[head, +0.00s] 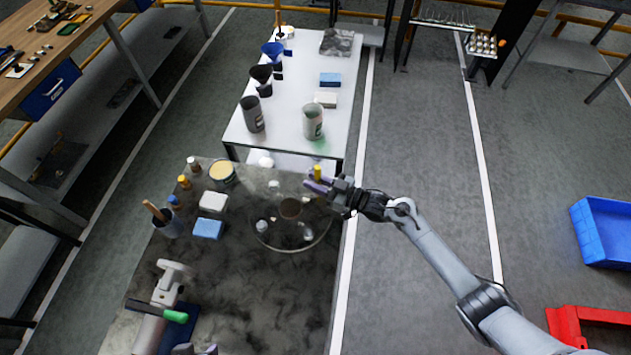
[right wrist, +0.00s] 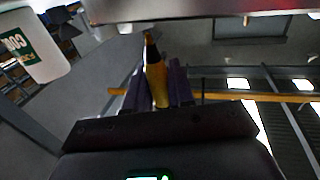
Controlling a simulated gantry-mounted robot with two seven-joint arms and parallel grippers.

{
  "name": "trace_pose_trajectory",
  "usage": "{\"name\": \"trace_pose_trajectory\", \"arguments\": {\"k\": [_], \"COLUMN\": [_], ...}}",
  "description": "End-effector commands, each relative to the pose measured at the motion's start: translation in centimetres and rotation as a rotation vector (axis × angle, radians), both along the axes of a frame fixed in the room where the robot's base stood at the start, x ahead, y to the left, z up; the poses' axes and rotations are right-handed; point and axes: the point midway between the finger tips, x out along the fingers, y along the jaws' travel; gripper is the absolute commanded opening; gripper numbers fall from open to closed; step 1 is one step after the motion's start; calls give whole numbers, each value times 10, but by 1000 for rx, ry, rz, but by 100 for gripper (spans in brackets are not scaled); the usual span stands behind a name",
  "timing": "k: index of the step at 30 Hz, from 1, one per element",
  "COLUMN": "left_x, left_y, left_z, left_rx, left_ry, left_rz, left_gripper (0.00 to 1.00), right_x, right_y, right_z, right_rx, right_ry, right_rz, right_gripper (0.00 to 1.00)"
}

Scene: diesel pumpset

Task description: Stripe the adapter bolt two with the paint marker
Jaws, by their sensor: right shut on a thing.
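My right gripper (head: 322,186) reaches in from the right over the far right edge of the dark bench. It is shut on the yellow paint marker (head: 317,172). In the right wrist view the marker (right wrist: 155,78) stands between the purple fingers (right wrist: 158,95), its dark tip pointing up toward a pale metal edge (right wrist: 200,12). The tip looks near that edge; contact cannot be told. A small brass-coloured stub (right wrist: 246,20) hangs from the edge. A round metal assembly (head: 291,234) lies left of and nearer than the gripper. Adapter bolt two cannot be singled out.
A white table (head: 290,130) with cans stands behind.

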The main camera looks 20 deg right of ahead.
Motion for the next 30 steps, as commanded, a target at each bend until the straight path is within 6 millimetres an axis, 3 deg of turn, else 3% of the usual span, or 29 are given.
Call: {"name": "trace_pose_trajectory", "arguments": {"k": [8,30], "left_x": [0,0], "left_y": [0,0], "left_z": [5,45], "left_rx": [0,0], "left_ry": [0,0], "left_rz": [0,0], "left_gripper": [53,53], "right_x": [0,0], "right_y": [0,0], "right_z": [6,51], "right_rx": [0,0], "right_ry": [-1,0], "right_rz": [0,0], "right_gripper": [0,0]}}
